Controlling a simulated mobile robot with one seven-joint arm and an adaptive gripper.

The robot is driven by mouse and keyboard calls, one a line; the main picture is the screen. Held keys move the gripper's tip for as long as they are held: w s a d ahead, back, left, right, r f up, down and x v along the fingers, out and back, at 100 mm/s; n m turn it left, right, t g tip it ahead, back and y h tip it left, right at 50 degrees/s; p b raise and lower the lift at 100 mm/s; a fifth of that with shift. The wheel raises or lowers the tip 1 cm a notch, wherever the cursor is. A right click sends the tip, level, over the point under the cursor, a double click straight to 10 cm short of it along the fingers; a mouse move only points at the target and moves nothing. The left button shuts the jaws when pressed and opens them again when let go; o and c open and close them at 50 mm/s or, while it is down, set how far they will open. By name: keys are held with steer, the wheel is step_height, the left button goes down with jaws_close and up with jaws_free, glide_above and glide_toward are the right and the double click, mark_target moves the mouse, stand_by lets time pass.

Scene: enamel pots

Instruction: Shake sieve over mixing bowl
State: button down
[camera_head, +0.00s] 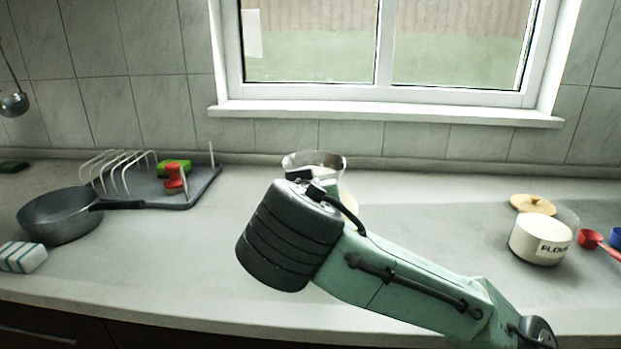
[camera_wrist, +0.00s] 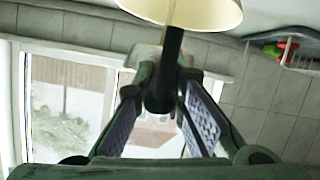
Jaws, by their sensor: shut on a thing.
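My gripper (camera_wrist: 166,95) is shut on the dark handle (camera_wrist: 172,62) of the sieve. The handle runs between the two fingers in the wrist view. In the head view the sieve's metallic rim (camera_head: 289,162) shows behind my arm, above the counter. A cream bowl, seemingly the mixing bowl (camera_wrist: 205,12), is at the top edge of the wrist view, cut off by the frame. In the head view only a sliver of cream (camera_head: 349,200) shows beside my arm. My arm hides most of the gripper there. I cannot tell how well the sieve is centred over the bowl.
Counter (camera_head: 440,200) between is clear.

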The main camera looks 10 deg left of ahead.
steer(key=shift+a+p, duration=0.85)
steer(key=shift+a, duration=0.35)
stand_by(0.5)
